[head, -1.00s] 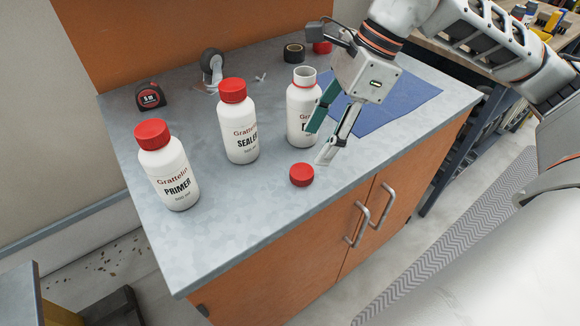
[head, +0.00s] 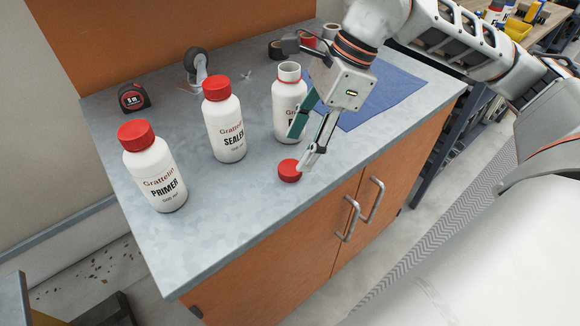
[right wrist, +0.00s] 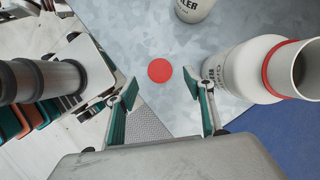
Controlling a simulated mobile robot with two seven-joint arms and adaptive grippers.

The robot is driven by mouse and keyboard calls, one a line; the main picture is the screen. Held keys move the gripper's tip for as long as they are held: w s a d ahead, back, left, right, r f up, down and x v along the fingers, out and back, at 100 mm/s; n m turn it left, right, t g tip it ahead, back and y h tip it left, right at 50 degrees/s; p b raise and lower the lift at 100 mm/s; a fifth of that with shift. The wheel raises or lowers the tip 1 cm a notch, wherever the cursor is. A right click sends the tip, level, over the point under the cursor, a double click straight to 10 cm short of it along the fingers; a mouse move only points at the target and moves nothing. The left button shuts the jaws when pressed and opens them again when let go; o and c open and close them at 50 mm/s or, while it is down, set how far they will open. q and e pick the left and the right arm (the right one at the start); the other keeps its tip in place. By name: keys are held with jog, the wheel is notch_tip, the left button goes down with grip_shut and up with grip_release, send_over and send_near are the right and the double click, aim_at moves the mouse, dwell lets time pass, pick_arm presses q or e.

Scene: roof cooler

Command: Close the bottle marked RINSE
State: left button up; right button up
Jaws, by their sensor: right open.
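An open white bottle (head: 287,112) stands upright without a cap, a red ring around its neck. Its label is mostly hidden behind my right gripper. In the right wrist view the open bottle (right wrist: 246,72) stands at the right, its mouth bare. A loose red cap (head: 287,171) lies on the metal top in front of it. My right gripper (head: 299,153) is open and empty, its fingers pointing down close above the cap. In the right wrist view the cap (right wrist: 160,70) shows between and beyond the two fingertips (right wrist: 161,84). My left gripper is out of view.
Capped bottles marked SEALER (head: 225,130) and PRIMER (head: 156,180) stand to the left. A tape measure (head: 133,97), a caster (head: 197,70) and tape rolls lie behind. A blue cloth (head: 385,95) lies at the right. The front of the worktop (head: 225,215) is clear.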

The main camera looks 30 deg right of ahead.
aim_at(290, 167)
jog(key=b+x, duration=0.1)
jog(key=x, duration=0.4)
jog(key=shift+d+f, duration=0.1)
jog(key=shift+f, duration=0.05)
jog(key=c, duration=0.8)
